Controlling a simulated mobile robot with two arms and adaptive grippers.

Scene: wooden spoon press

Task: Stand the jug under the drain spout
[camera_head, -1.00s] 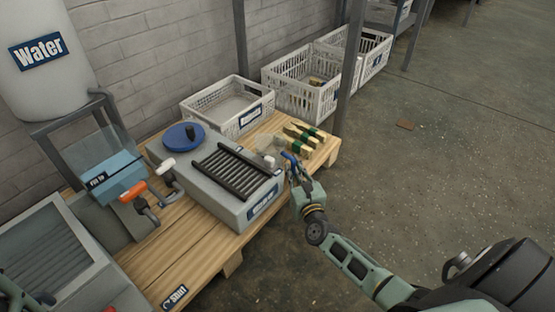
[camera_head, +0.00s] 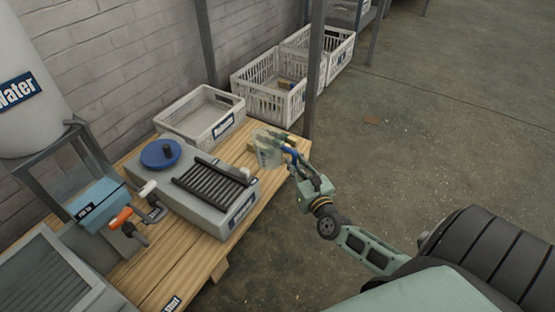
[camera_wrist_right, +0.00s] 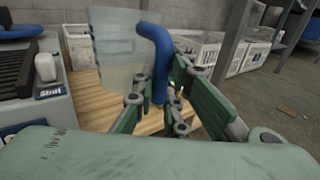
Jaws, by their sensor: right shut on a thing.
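The clear jug (camera_head: 268,150) with a blue handle (camera_head: 290,151) is at the far right end of the wooden bench. My right gripper (camera_head: 293,158) is shut on the blue handle. In the wrist view the jug (camera_wrist_right: 118,50) looks upright and appears raised over the bench boards. The grey press box (camera_head: 205,200) with black slatted bars stands to the left of the jug, clearly apart from it. A pale rounded part (camera_wrist_right: 46,68) sticks out of the box's near end in the wrist view; I cannot tell whether it is the drain spout. My left gripper is out of view.
A white crate (camera_head: 205,118) stands behind the press box. More white crates (camera_head: 268,95) stand beyond the bench. A grey post (camera_head: 314,75) rises behind the jug. Orange and white handles (camera_head: 121,217) stick out at the left. A bare bench strip (camera_head: 190,255) runs in front of the box.

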